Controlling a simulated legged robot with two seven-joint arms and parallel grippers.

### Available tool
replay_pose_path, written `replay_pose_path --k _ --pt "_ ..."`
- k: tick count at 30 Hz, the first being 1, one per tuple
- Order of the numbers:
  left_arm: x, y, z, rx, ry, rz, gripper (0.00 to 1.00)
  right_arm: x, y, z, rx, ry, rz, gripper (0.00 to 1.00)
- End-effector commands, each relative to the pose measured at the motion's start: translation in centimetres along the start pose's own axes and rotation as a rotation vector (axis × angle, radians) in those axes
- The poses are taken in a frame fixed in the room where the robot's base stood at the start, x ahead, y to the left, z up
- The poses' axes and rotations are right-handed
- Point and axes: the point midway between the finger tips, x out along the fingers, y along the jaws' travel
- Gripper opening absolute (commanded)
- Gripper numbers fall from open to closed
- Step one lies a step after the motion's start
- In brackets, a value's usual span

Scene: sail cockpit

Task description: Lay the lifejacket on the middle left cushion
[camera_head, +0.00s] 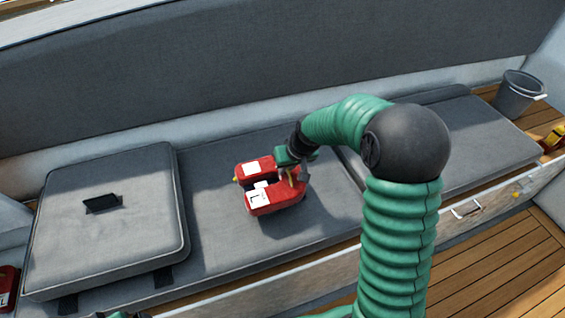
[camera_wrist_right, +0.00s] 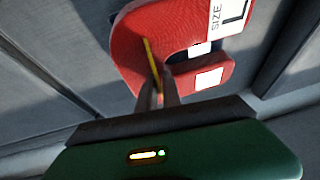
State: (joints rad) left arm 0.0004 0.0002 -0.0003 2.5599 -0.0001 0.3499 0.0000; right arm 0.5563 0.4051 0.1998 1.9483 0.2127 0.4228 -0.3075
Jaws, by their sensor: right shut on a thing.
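The red lifejacket (camera_head: 275,199), U-shaped with white label patches, is at the middle grey cushion (camera_head: 215,235), near its centre. My right gripper (camera_head: 292,172) is shut on its right end, reaching in from the right. In the right wrist view the lifejacket (camera_wrist_right: 160,35) lies beyond the fingers (camera_wrist_right: 160,88), with a yellow strip by them and a "SIZE L" label at the top. I cannot tell whether the lifejacket's underside fully rests on the cushion. My left gripper's fingers are not visible.
A thick grey cushion (camera_head: 105,240) lies at the left with a small black object (camera_head: 102,203) on it. Another cushion (camera_head: 470,140) is at the right, partly behind my arm. A grey bucket (camera_head: 517,95) stands at far right. The backrest (camera_head: 250,60) bounds the rear.

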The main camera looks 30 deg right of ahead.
Motion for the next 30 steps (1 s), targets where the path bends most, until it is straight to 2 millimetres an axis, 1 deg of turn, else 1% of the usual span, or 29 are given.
replay_pose_path --k 1,3,6,11,15,17,23,24,28,29,30 --pt "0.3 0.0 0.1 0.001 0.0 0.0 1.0 0.7 0.7 -1.3 0.003 0.005 0.001 0.0" --pt "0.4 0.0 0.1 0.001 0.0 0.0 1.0 1.4 1.4 -2.7 0.001 0.005 0.001 0.0" --pt "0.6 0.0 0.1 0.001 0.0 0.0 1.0 1.9 2.1 -4.3 0.0 0.005 0.001 0.0" --pt "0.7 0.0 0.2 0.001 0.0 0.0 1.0 2.4 2.5 -5.5 -0.002 0.005 0.004 0.0" --pt "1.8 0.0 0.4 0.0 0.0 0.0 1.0 4.8 2.9 -4.5 -0.001 0.001 0.002 0.0" --pt "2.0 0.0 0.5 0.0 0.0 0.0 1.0 5.6 3.1 -4.2 0.0 0.002 0.001 0.0" --pt "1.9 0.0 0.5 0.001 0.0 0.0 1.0 5.6 3.1 -4.2 -0.001 0.004 0.001 0.0" --pt "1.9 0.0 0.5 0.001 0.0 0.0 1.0 5.8 3.1 -4.0 -0.001 0.0 0.001 0.11" --pt "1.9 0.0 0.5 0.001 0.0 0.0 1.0 5.8 3.1 -4.0 -0.001 -0.001 0.001 0.28" --pt "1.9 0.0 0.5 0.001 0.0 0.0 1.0 5.8 3.1 -4.0 -0.001 -0.001 0.002 0.31" --pt "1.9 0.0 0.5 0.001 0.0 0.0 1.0 5.8 3.1 -4.0 -0.001 -0.001 0.002 0.31"
